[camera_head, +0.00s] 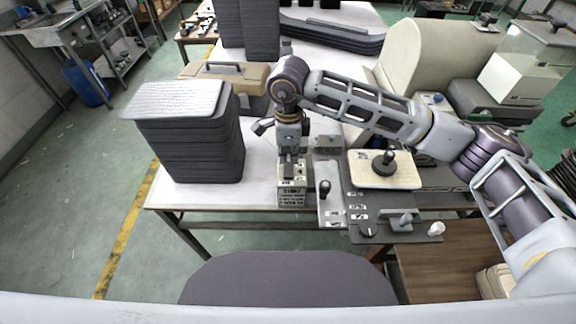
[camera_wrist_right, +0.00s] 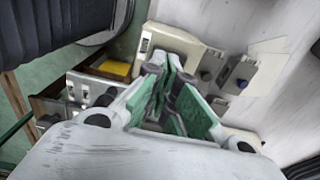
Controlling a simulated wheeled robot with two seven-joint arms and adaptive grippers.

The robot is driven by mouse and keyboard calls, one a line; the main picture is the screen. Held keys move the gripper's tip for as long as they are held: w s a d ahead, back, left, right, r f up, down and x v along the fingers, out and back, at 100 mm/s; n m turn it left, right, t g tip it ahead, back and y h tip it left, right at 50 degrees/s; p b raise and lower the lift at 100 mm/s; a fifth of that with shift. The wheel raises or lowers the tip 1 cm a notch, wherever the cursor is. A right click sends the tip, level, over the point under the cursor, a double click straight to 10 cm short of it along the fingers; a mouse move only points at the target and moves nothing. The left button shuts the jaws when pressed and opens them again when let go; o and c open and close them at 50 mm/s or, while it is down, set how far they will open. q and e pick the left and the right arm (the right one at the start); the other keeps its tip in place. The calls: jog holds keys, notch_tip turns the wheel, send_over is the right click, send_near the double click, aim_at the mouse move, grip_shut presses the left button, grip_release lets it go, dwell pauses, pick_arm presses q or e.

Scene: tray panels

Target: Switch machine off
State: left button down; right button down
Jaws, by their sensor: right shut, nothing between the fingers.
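A small cream control box (camera_head: 292,197) with dark printed labels stands at the table's front edge. My right gripper (camera_head: 289,178) points down over the top of this box, shut and empty. Its fingertips look very near the box top; I cannot tell whether they touch. The fingers, with green inner sides, also show in the right wrist view (camera_wrist_right: 158,68), beside a cream labelled housing (camera_wrist_right: 168,42). The fingers hide part of the box top. To the right is a grey machine panel (camera_head: 360,210) with a black-knobbed lever (camera_head: 324,187) and a round dark knob (camera_head: 367,231). My left gripper is not in view.
A stack of dark tray panels (camera_head: 190,140) stands left of the gripper. A beige case (camera_head: 225,75) lies behind it. A cream plate with a black knob (camera_head: 385,170) sits under my right forearm. A dark chair-like surface (camera_head: 285,280) is in front.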

aim_at(288, 173)
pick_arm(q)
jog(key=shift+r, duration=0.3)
pick_arm(e)
jog(key=shift+r, duration=0.9)
pick_arm(q)
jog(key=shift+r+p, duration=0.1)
jog(key=shift+p, duration=0.2)
pick_arm(e)
jog(key=shift+r, duration=0.1)
